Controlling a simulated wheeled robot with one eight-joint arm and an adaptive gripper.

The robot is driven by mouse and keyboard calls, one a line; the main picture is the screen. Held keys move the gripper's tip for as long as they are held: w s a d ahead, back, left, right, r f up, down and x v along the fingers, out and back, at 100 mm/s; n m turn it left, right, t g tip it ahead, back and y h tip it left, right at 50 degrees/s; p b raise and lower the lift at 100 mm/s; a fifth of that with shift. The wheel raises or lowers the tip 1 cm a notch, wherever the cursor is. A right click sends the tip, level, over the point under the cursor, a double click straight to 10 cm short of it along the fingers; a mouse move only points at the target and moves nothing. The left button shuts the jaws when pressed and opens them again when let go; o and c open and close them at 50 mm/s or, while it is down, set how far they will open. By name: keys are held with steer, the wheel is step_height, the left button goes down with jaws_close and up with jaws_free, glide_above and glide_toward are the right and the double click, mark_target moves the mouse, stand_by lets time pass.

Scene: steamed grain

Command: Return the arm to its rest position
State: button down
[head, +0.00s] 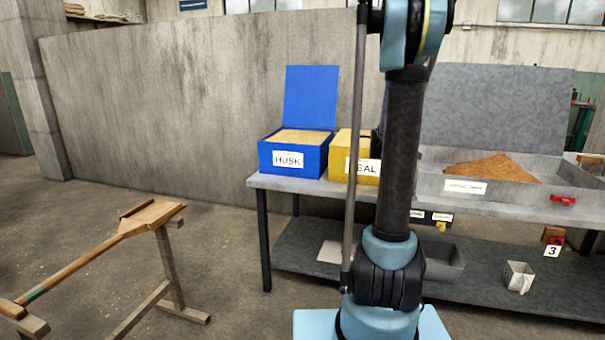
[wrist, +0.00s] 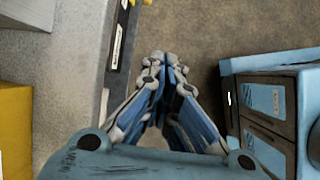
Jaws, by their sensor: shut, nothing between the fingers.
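My gripper (wrist: 163,68) is in the middle of the wrist view. Its fingers come together at the tips, with nothing between them. It hangs over bare floor, with the grey table edge (wrist: 92,60) to the left and my own blue base to the right. In the head view my arm stands upright right of centre, in front of the table. The gripper itself is not in the head view.
A grey table (head: 490,205) holds a blue HUSK box (head: 293,157), a partly hidden yellow box (head: 341,148) and a metal bin (head: 450,187) with brown grain. A metal cup (head: 519,277) stands on the lower shelf. A wooden paddle on a stand (head: 150,215) is left; floor between is clear.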

steer(key=s+a+r+m+t+y, duration=0.1)
steer(key=s+a+r+m, duration=0.2)
steer(key=s+a, duration=0.45)
steer(key=s+a+f+m+t+y, duration=0.1)
steer(key=s+a+f+m+y, duration=0.1)
steer(key=s+a+m, duration=0.3)
steer(key=s+a+f+m+t+y, duration=0.1)
steer(key=s+a+m, duration=0.4)
steer(key=s+a, duration=0.5)
steer(key=s+f+y, duration=0.1)
steer(key=s+f, duration=0.1)
steer(key=s, duration=0.2)
steer(key=shift+s+a+y, duration=0.25)
steer(key=shift+y, duration=0.05)
